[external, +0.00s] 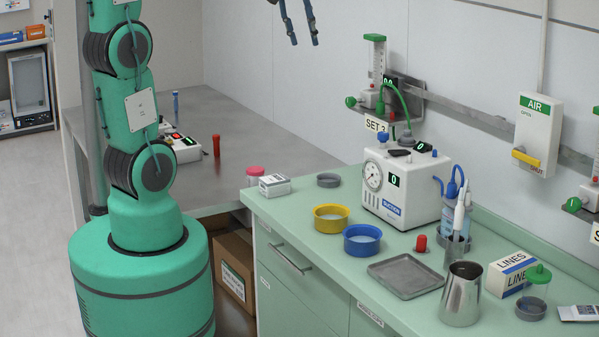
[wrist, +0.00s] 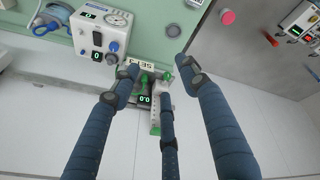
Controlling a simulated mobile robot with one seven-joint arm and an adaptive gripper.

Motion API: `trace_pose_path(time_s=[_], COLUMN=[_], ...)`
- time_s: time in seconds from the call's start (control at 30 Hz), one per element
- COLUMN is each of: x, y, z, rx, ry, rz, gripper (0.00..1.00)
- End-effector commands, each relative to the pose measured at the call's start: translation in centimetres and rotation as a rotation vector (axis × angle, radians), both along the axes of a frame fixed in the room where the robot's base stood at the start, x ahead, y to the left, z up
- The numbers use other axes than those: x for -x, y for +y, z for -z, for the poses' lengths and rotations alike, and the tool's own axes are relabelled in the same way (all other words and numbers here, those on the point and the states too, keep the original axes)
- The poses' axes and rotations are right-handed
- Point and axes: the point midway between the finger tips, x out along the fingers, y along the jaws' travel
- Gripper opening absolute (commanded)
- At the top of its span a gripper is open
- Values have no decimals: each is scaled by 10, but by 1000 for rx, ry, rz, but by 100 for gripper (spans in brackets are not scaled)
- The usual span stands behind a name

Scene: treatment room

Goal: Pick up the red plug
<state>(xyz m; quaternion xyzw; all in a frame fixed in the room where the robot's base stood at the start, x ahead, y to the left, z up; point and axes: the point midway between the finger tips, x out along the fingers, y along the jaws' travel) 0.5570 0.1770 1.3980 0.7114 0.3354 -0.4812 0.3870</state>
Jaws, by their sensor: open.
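A small red plug (external: 421,243) sits on the green counter between the white suction unit and the grey tray; I cannot make it out in the wrist view. A taller red cylinder (external: 216,146) stands on the steel table, and a red piece like it shows in the wrist view (wrist: 271,40). My gripper (external: 304,42) is high in front of the wall, well above and away from the plug. In the wrist view, its dark blue fingers (wrist: 157,68) are spread apart with nothing between them.
Near the plug are the suction unit (external: 401,183), the blue dish (external: 362,247), the grey tray (external: 379,266), the steel jug (external: 461,300) and a bottle with a probe (external: 455,220). A wall rail (external: 480,115) with a green-topped flowmeter (external: 376,58) runs behind.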

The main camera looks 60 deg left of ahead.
Motion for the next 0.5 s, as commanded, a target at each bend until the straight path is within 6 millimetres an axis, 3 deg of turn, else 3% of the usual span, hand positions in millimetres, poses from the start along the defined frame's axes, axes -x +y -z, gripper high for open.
trace_pose_path(time_s=[0.2,0.5], x=[-41,-86], y=[58,142], z=[5,22], rx=[55,127], ry=[14,28], rz=[-210,-499], gripper=[45,45])
